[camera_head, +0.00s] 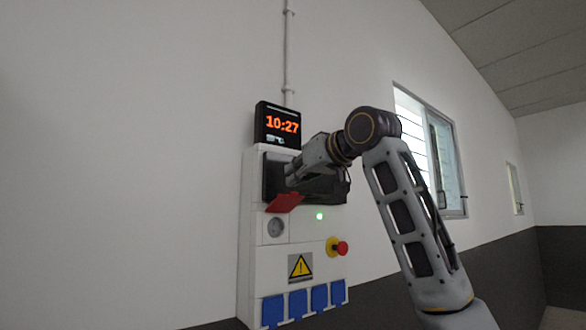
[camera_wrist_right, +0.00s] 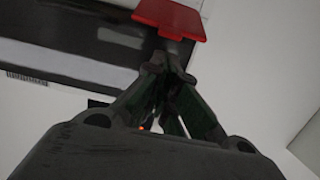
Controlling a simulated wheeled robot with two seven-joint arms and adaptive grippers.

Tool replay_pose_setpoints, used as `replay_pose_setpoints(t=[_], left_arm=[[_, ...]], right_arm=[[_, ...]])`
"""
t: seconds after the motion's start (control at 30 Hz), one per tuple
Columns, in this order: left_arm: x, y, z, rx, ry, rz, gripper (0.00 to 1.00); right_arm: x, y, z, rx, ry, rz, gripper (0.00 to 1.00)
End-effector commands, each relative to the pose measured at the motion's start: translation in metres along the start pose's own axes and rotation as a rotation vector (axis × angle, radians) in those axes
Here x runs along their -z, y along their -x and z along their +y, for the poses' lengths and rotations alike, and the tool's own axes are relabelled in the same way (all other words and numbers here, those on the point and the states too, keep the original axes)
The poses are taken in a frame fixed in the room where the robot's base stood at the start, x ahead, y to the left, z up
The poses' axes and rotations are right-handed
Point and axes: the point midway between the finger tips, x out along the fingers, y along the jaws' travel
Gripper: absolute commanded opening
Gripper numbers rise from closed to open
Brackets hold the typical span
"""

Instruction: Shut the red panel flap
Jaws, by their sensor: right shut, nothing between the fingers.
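The red panel flap (camera_head: 284,203) hangs open at the lower edge of a dark panel (camera_head: 272,166) high on the white wall box. It sticks out from the box, below my right gripper (camera_head: 292,183). In the right wrist view the red flap (camera_wrist_right: 172,17) is at the top, just beyond the fingertips of my right gripper (camera_wrist_right: 168,62). The fingers are shut with nothing between them. I cannot tell whether they touch the flap. My gripper and wrist hide much of the dark panel. My left gripper is not in view.
A clock display (camera_head: 277,126) sits atop the box. Below the flap are a round socket (camera_head: 276,227), a green light (camera_head: 319,216), a red button (camera_head: 341,248), a yellow warning sign (camera_head: 300,267) and several blue covers (camera_head: 298,303). A window (camera_head: 432,150) is at right.

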Motion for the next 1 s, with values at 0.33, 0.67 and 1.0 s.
replay_pose_setpoints(t=[0.33,0.67,1.0], left_arm=[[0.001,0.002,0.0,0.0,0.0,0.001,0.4],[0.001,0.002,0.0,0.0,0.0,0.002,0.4],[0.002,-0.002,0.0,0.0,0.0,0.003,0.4]], right_arm=[[-0.011,0.004,0.0,0.0,0.0,-0.001,0.0],[-0.011,0.004,0.0,0.0,0.001,0.0,0.0],[-0.014,0.004,0.0,0.0,0.001,0.027,0.0]])
